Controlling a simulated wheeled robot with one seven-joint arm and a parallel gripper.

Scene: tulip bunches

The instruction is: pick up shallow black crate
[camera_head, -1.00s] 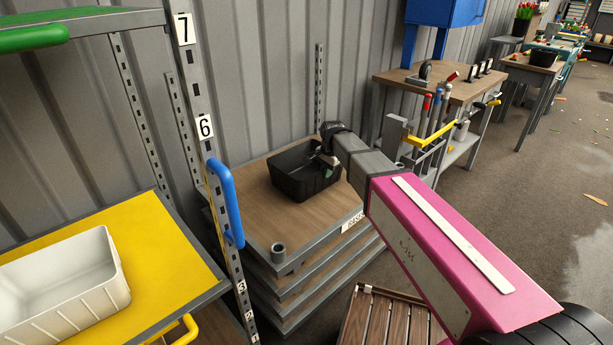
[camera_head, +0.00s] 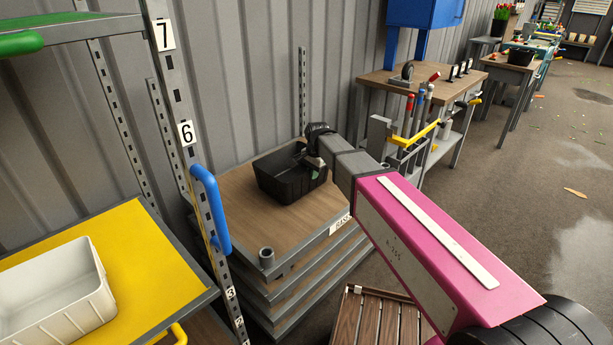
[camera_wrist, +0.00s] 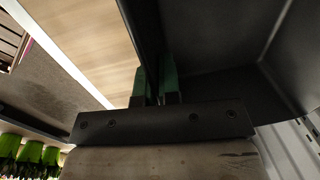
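The shallow black crate (camera_head: 283,187) sits upright on the wooden top of a low stack, near the wall. It looks empty. My gripper (camera_head: 313,168) is at the crate's right rim, reaching down from above. In the wrist view the crate (camera_wrist: 215,35) fills the upper right. The green fingertips of my gripper (camera_wrist: 157,80) are close together, one on each side of the crate's thin wall, and look shut on it. The fingertips are partly hidden by the crate wall. I see no clear gap between the crate's base and the wooden top.
The stack's wooden top (camera_head: 233,205) has a short grey post (camera_head: 267,256) at its front corner. A shelf post with a blue handle (camera_head: 211,210) stands left. A white bin (camera_head: 65,300) rests on a yellow shelf. A workbench with tools (camera_head: 440,88) stands right; a slatted wooden crate (camera_head: 372,320) lies in front.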

